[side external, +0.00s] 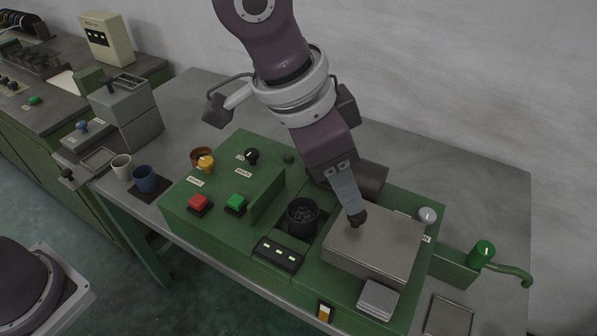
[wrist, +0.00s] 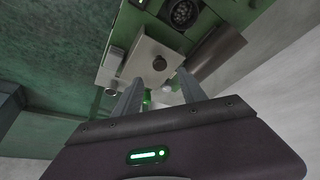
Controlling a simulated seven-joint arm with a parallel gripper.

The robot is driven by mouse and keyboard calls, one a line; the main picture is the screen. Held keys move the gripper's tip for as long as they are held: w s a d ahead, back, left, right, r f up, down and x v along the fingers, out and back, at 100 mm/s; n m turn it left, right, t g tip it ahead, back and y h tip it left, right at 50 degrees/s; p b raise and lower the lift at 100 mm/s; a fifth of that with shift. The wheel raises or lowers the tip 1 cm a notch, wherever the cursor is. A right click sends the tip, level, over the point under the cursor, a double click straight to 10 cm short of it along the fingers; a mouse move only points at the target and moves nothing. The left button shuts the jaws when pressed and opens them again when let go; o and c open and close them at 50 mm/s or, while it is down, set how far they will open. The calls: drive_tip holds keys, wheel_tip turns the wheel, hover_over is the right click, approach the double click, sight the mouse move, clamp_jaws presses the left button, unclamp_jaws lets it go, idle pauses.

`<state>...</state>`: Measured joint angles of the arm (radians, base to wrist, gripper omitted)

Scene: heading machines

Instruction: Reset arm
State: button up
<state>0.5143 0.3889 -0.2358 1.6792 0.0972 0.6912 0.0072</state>
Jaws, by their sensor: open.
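My gripper (side external: 352,207) points down over the grey metal lid (side external: 375,248) of the green machine (side external: 190,215). In the wrist view its two fingers (wrist: 159,77) are spread apart with nothing between them. A dark round knob (side external: 358,217) stands on the lid close to the fingertip in the side view. In the wrist view the knob (wrist: 159,63) shows just beyond the fingertips, centred between them. I cannot tell whether a finger touches it. One finger hides the other in the side view.
The machine carries a red button (side external: 199,203), a green button (side external: 236,203), a black cup of dark pieces (side external: 302,216) and an upright green plate (side external: 268,195). A green handle (side external: 482,252) sticks out at right.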

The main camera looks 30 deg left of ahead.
drive_tip(key=s+a+r+n+t+y, duration=0.1)
drive_tip(key=s+a+r+n, duration=0.15)
drive_tip(key=a, duration=0.55)
drive_tip(key=s+a+r+n+t+y, duration=0.1)
drive_tip(key=a+r, duration=0.3)
drive_tip(key=a, duration=0.4)
drive_tip(key=s+a+f+n+y, duration=0.1)
drive_tip(key=s+a+n, duration=0.4)
drive_tip(key=s+a, duration=0.8)
drive_tip(key=shift+s+f, duration=0.5)
drive_tip(key=shift+s, duration=0.2)
